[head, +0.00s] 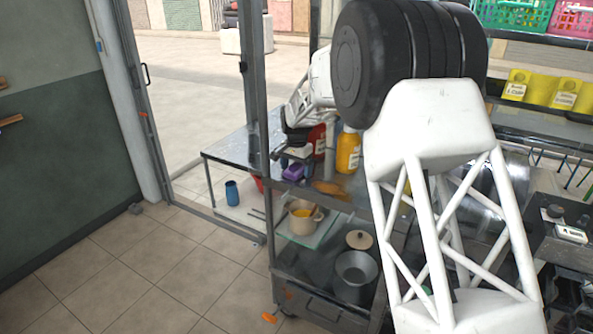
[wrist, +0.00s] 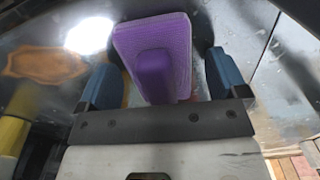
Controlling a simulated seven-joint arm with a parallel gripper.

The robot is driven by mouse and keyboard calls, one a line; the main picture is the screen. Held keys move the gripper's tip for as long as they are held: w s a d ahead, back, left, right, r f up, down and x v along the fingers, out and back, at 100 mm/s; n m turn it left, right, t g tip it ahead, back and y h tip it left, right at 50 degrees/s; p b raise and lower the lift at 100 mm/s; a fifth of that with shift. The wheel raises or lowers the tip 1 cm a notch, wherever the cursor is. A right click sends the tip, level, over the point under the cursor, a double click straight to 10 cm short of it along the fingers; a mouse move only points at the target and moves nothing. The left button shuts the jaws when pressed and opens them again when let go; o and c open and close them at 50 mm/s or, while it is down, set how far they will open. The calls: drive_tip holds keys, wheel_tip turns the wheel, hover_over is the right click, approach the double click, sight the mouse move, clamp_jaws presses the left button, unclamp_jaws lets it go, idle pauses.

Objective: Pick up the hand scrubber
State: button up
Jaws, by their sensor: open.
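The purple hand scrubber (wrist: 154,50) has a flat, textured base with a raised handle. In the wrist view it lies between the two blue fingertips of my gripper (wrist: 161,83), with a visible gap on each side. In the head view the scrubber (head: 294,171) shows as a small purple shape on the cart's upper shelf, just below my gripper (head: 290,160). My gripper is open around the scrubber. My arm partly hides the shelf in the head view.
On the same shelf (head: 340,199) stand a yellow bottle (head: 347,153) and a red container (head: 317,140); an orange-brown flat item (head: 328,188) lies nearby. Lower down are a beige pot (head: 303,217) and a metal pot (head: 355,270). A grey post (head: 259,100) rises left of my gripper.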

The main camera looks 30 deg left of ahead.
sight(297, 163)
drive_tip(key=shift+c, duration=0.4)
drive_tip(key=c, duration=0.9)
drive_tip(key=shift+r, duration=0.1)
drive_tip(key=shift+r, duration=0.4)
drive_tip(key=shift+s+d+r, duration=0.15)
drive_tip(key=shift+r, duration=0.55)
drive_tip(key=shift+s+d+r, duration=0.1)
drive_tip(key=shift+s+r, duration=0.05)
drive_tip(key=shift+r, duration=0.5)
drive_tip(key=s+d, duration=0.3)
drive_tip(key=s, duration=0.1)
drive_tip(key=s+d+r, duration=0.1)
drive_tip(key=s+d, duration=0.5)
drive_tip(key=s, duration=0.1)
drive_tip(key=shift+s+d+r, duration=0.15)
drive_tip(key=shift+s+d, duration=0.2)
